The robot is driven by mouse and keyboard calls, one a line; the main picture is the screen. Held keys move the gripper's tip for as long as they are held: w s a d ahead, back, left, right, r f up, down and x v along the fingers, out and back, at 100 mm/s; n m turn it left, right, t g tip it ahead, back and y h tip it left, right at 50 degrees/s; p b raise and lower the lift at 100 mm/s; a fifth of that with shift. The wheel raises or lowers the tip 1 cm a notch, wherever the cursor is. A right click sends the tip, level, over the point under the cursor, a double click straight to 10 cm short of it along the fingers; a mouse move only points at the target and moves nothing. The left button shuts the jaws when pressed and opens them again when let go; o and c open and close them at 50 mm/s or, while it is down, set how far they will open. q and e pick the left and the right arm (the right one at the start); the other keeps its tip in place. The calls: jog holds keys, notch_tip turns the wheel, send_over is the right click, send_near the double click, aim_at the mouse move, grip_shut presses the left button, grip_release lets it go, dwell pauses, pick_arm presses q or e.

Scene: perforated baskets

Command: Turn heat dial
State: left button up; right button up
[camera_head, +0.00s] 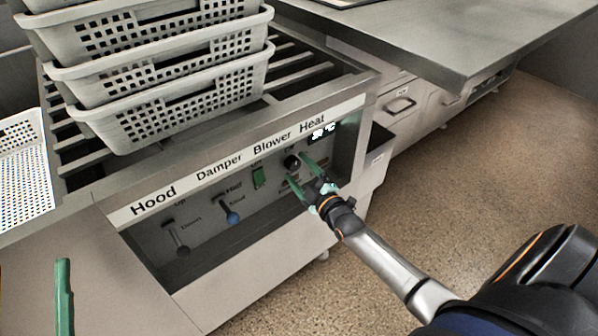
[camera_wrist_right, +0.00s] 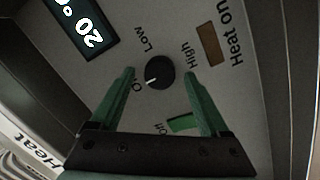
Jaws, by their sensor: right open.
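The heat dial (camera_head: 291,162) is a small round black knob on the grey control panel under the "Heat" label. In the right wrist view the dial (camera_wrist_right: 161,71) shows a white mark toward the partly hidden "O…" label at its lower left. "Low" and "High" are printed around it. My right gripper (camera_head: 296,172) is open in front of the panel, its green fingers (camera_wrist_right: 159,78) appearing on either side of the dial. I cannot tell whether they touch it. One green finger of my left gripper (camera_head: 63,297) shows at the lower left; the rest is out of view.
A lit display (camera_wrist_right: 84,28) reading 20 sits beside the dial. A green blower switch (camera_head: 259,178), a blue-tipped damper lever (camera_head: 230,213) and a dark hood lever (camera_head: 177,240) lie left along the panel. Perforated baskets (camera_head: 170,105) are stacked above. Open floor lies right.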

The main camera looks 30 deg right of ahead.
grip_shut()
dwell(0.7)
